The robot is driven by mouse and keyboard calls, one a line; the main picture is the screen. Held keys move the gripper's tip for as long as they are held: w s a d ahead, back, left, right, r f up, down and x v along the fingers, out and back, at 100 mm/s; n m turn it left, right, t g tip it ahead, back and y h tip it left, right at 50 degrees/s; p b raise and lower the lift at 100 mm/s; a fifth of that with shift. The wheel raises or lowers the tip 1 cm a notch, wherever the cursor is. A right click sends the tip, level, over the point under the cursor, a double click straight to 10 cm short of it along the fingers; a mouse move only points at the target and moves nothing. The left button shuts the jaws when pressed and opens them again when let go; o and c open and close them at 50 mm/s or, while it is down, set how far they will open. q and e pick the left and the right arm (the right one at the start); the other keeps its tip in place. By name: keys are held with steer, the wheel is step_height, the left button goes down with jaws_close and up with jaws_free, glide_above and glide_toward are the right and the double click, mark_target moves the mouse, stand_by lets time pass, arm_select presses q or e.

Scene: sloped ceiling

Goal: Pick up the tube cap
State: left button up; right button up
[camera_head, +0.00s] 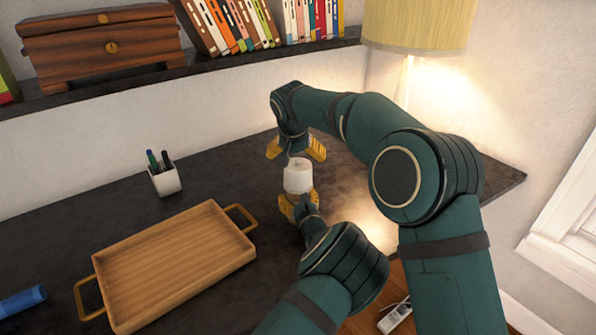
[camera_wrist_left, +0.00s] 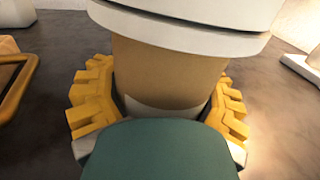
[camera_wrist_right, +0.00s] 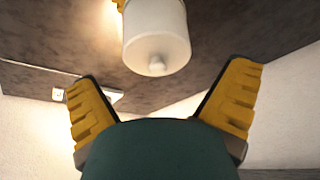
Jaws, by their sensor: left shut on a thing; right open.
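The white tube cap (camera_head: 298,178), with a small knob on its top, sits on an upright tube with a tan body (camera_wrist_left: 165,75). My left gripper (camera_head: 299,205) is shut around the tube's body below the cap and holds it over the dark desk. In the left wrist view the cap's wide rim (camera_wrist_left: 190,28) fills the top. My right gripper (camera_head: 296,153) is open and empty, just behind the cap in the head view. In the right wrist view the cap (camera_wrist_right: 156,40) is beyond the open fingers, not between them. Much of the tube is hidden in the head view.
A wooden tray (camera_head: 180,262) with two handles lies on the desk (camera_head: 230,185) at left. A white pen cup (camera_head: 166,182) stands behind it. A blue object (camera_head: 22,302) lies at far left. A lamp (camera_head: 418,25) stands at back right. A shelf with books (camera_head: 235,25) runs above.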

mark_target(298, 165)
steer(key=shift+x, duration=2.95)
steer(key=shift+s+d, duration=0.1)
steer(key=shift+d, duration=0.05)
steer(key=c, duration=0.5)
steer(key=shift+c, duration=0.2)
